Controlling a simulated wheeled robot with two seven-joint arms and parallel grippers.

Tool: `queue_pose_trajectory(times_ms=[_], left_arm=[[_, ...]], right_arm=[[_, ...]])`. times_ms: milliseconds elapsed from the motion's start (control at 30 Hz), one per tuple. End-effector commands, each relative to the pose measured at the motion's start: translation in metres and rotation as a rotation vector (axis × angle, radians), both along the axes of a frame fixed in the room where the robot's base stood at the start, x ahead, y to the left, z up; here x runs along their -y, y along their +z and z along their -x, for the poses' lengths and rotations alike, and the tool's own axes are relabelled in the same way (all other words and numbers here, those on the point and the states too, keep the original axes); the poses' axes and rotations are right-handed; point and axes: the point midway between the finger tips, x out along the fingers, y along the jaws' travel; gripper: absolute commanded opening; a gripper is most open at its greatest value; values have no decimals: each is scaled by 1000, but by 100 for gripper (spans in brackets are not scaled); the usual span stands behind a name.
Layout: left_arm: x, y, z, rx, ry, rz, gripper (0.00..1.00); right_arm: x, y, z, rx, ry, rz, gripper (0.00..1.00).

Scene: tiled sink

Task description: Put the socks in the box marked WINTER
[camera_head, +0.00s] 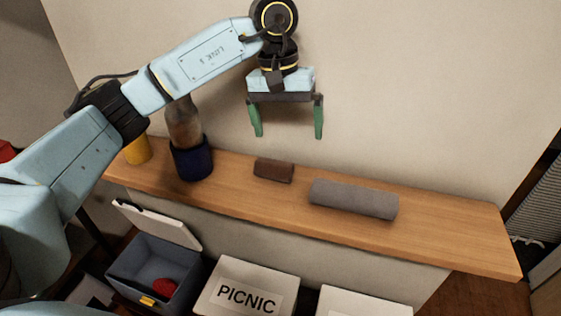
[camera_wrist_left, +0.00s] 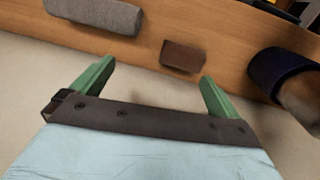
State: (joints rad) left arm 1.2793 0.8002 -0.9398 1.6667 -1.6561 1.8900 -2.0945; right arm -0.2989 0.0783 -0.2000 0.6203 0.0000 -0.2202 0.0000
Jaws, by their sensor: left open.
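My left gripper (camera_head: 288,136) is open and empty, its green fingers pointing down above a wooden shelf. In the left wrist view the open fingers (camera_wrist_left: 158,70) also have nothing between them. A grey rolled fabric bundle (camera_head: 353,199) lies on the shelf, right of and below the gripper; I cannot tell if it is the socks. It also shows at the top left of the wrist view (camera_wrist_left: 95,14). A white box marked PICNIC (camera_head: 247,283) stands below the shelf. No WINTER label is readable. My right gripper is not in view.
On the shelf (camera_head: 450,235) are a small brown block (camera_head: 273,170), a dark blue holder (camera_head: 192,160) with a bottle, and a yellow cup (camera_head: 138,150). Below are an open-lidded grey box (camera_head: 148,258) with something red inside, and another white box (camera_head: 360,303), cut off.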

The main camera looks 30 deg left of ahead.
Motion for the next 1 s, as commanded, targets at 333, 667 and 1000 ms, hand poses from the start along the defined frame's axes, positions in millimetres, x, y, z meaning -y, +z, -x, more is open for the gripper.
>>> queue_pose_trajectory(times_ms=[333, 667, 1000], left_arm=[[-38, -8, 3, -22, -16, -142, 100], [-37, -59, 2, -19, -15, -139, 100], [-33, -92, 1, -22, -14, -138, 100]], right_arm=[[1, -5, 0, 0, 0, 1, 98], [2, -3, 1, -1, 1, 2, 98], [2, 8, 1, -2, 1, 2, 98]])
